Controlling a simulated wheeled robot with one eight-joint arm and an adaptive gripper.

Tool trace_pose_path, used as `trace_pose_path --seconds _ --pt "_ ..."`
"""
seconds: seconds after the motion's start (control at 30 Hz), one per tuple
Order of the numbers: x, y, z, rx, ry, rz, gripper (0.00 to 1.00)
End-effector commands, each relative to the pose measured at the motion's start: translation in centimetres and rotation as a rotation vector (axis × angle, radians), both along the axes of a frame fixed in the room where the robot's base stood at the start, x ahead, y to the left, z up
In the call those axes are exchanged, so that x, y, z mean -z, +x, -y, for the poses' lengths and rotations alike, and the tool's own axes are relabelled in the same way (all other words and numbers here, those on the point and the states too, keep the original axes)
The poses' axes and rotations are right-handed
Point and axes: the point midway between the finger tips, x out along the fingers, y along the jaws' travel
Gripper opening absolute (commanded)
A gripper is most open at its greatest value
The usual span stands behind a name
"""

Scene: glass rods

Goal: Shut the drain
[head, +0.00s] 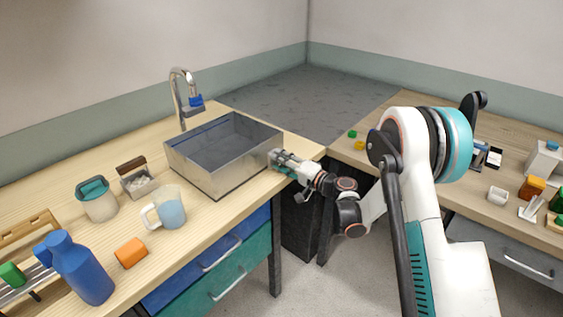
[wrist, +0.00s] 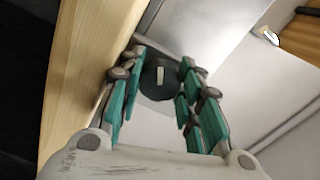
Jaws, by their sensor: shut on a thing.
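The metal sink basin (head: 212,172) stands on the wooden counter, with bluish-grey inner walls. My gripper (head: 279,158) is at the basin's right-hand end, by its outer wall near the counter edge. In the wrist view, a dark round knob (wrist: 157,82) with a short pale mark sits between the teal-padded fingers of my gripper (wrist: 160,77). The fingers are closed around it from both sides. The pale mark runs roughly up and down in that view. In the head view the gripper hides the knob. The drain opening inside the basin cannot be made out.
A faucet (head: 180,100) with a blue part rises behind the basin. A glass mug (head: 171,212), an orange block (head: 130,253) and a blue bottle (head: 80,268) stand left on the counter. Small green and yellow pieces (head: 355,140) lie on the right-hand counter.

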Motion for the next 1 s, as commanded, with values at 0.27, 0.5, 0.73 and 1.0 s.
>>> trace_pose_path --seconds 0.27,0.5,0.73,1.0 --pt "-0.05 0.09 0.06 0.002 0.15 -0.191 0.09" --pt "-0.06 0.1 0.06 0.003 0.246 -0.314 0.09" --pt "-0.06 0.1 0.08 0.003 0.298 -0.381 0.09" --pt "-0.05 0.11 0.09 0.003 0.317 -0.406 0.09"
